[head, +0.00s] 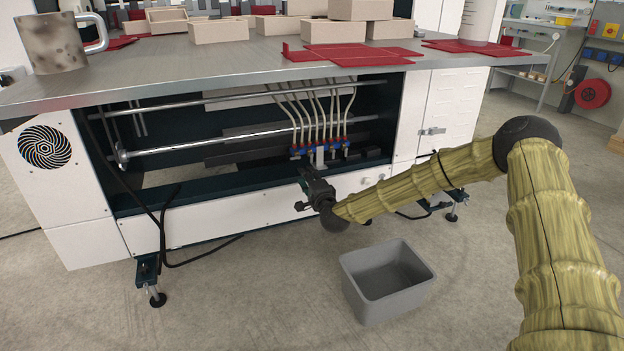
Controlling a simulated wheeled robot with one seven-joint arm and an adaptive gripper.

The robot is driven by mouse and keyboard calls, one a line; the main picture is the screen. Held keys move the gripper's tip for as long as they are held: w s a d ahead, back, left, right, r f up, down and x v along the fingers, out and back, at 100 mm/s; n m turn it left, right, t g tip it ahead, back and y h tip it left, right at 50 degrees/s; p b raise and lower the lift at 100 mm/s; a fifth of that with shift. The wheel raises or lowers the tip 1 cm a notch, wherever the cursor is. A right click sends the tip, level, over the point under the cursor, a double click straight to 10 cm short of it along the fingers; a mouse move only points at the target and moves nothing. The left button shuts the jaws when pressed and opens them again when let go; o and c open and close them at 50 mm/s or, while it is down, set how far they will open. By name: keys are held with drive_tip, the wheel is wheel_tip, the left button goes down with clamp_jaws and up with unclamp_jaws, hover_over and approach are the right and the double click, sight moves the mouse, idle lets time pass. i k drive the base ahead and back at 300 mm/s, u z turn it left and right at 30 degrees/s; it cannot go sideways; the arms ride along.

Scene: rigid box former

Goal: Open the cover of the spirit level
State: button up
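My gripper (309,175) is in front of the open bay of the white and dark machine, just below a row of small blue and red fittings (320,147) with pale hoses. It is dark and small against the dark bay, so I cannot tell whether its fingers are apart or together, or whether it touches anything. I cannot make out a spirit level or its cover. Part of the machine's lower white front panel (230,216) is behind my gripper and arm.
A grey open bin (388,282) stands on the floor below my arm. The metal tabletop (170,68) overhangs the bay and carries beige boxes, red flat blanks (350,55) and a mug (53,44). A black cable (165,225) hangs at the left. The floor at front left is clear.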

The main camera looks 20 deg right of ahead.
sight(442, 198)
drive_tip(key=z, duration=1.45)
